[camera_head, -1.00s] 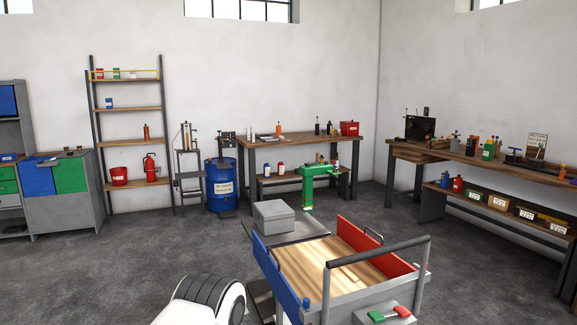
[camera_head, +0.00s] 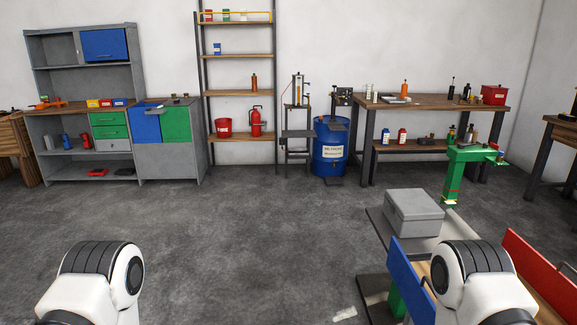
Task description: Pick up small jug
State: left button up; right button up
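I cannot make out a small jug for certain; the containers across the room are too small in the picture to tell. Several small bottles and cans stand on the far workbench (camera_head: 435,101), with an orange bottle (camera_head: 404,88) among them. A blue-labelled bottle (camera_head: 386,135) and a red-labelled bottle (camera_head: 401,136) stand on its lower shelf. An orange bottle (camera_head: 254,82) stands on the tall shelf rack. White and black links of my two arms show at the bottom left and bottom right, but neither gripper is in view.
A cart with a blue side panel (camera_head: 410,274) and red side panel (camera_head: 545,268) stands at the lower right, near my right arm. Beyond it are a grey box (camera_head: 413,212) and green stand (camera_head: 455,175). A blue barrel (camera_head: 330,147) stands by the wall. The middle floor is clear.

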aim_at(376, 95)
jog(key=i+j, duration=0.15)
jog(key=i, duration=1)
jog(key=i+j+u, duration=0.1)
jog(key=i, duration=1)
jog(key=i+z, duration=0.1)
jog(key=i, duration=1.3)
jog(key=i+z, duration=0.1)
jog(key=i, duration=1.35)
jog(key=i+z, duration=0.4)
jog(key=i+j+z, duration=0.1)
jog(key=i+z, duration=0.25)
jog(key=i+j+z, duration=0.25)
jog(key=i+z, duration=0.15)
jog(key=i+l+z, duration=0.15)
jog(key=i+z, duration=0.2)
jog(key=i+l+z, duration=0.1)
jog(key=i+z, duration=0.25)
jog(key=i+j+z, duration=0.1)
jog(key=i+z, duration=0.25)
jog(key=i+l+u, duration=1.35)
jog(key=l, duration=0.2)
